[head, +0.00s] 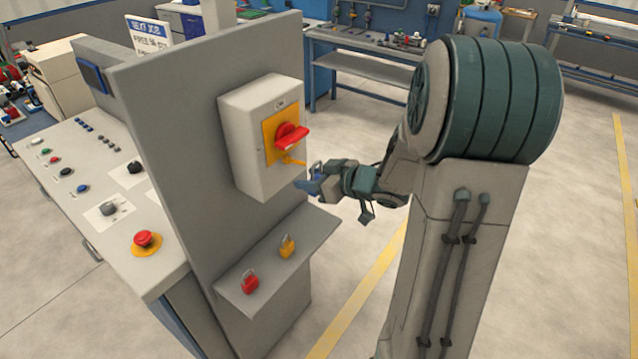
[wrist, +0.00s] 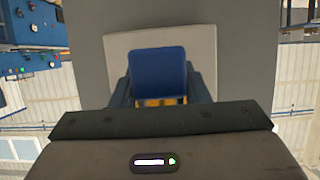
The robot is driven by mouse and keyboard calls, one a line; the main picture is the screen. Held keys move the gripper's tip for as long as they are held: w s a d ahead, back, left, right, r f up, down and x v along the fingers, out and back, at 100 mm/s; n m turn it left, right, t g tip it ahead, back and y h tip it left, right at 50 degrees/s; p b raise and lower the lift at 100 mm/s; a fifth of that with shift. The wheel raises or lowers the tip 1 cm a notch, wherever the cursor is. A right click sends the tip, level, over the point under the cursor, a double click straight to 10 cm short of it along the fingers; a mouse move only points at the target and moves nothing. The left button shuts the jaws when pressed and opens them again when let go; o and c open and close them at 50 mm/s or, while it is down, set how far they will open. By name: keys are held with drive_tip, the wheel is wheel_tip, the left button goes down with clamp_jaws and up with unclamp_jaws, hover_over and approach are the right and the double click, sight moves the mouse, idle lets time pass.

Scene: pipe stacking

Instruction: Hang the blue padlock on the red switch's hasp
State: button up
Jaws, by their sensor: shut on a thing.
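The blue padlock (head: 315,171) is held in my gripper (head: 318,182), just right of the switch box (head: 262,137) in the head view. In the wrist view the padlock (wrist: 158,73) fills the middle between the two fingers, and its blue body hides most of what lies behind. The red switch (head: 291,137) sits on a yellow plate on the box front. Its yellow hasp (head: 293,161) sticks out below the red handle. The padlock appears apart from the hasp in the head view. The padlock's shackle cannot be made out.
A red padlock (head: 250,282) and a yellow padlock (head: 287,246) rest on the grey shelf (head: 270,262) below the box. A control desk (head: 95,185) with buttons stands left of the grey panel (head: 185,130). The floor right of the panel is open.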

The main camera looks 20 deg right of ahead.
sight(285, 171)
drive_tip(key=shift+w+a+f+b, duration=0.1)
drive_tip(key=shift+w+a+b, duration=0.2)
drive_tip(key=shift+w+a, duration=0.3)
drive_tip(key=shift+w+a+f+b, duration=0.1)
drive_tip(key=shift+w+a+b, duration=0.3)
drive_tip(key=shift+w, duration=0.45)
drive_tip(key=shift+w+a+f+b, duration=0.1)
drive_tip(key=shift+w+a+b, duration=0.15)
drive_tip(key=shift+w+a, duration=0.4)
